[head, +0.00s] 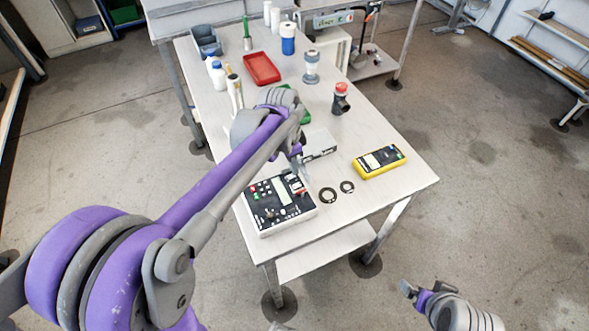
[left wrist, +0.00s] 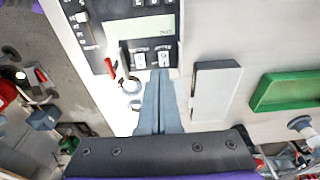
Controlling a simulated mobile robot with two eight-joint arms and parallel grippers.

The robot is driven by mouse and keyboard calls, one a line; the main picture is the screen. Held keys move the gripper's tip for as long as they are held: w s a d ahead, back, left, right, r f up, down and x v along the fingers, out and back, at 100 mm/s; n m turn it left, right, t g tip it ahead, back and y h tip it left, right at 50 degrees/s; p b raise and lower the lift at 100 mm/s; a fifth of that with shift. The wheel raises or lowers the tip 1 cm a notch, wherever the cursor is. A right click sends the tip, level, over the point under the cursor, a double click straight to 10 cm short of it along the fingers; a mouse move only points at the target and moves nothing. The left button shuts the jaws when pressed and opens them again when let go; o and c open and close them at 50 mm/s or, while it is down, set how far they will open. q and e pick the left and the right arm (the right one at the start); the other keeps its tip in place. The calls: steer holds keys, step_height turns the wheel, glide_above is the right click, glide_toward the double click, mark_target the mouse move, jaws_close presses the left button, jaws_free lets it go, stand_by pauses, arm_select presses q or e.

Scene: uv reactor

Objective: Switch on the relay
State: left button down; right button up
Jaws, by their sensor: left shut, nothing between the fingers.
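A white box with a black control panel (head: 268,207), which I take for the relay unit, lies at the near left corner of the table. In the left wrist view its panel (left wrist: 107,32) shows a grey-green display, two small white switches (left wrist: 144,59) and a red part at the edge. My left gripper (head: 301,179) is shut and empty at the panel's far edge. In the left wrist view its fingertips (left wrist: 160,73) are close to the right-hand switch; I cannot tell whether they touch. My right gripper (head: 411,290) is low at the right, away from the table; its jaws are unclear.
A white box (head: 318,146) and a green tray (left wrist: 288,92) lie beyond. A red tray (head: 262,68) and bottles stand farther back. The table's right front is clear.

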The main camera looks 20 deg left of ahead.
mark_target(292, 176)
arm_select(q)
steer(key=shift+w+d+f, duration=0.1)
steer(key=shift+f, duration=0.95)
steer(key=shift+w+d+f, duration=0.1)
steer(key=shift+f, duration=0.15)
steer(key=shift+s+g, duration=0.2)
steer(key=shift+g, duration=0.1)
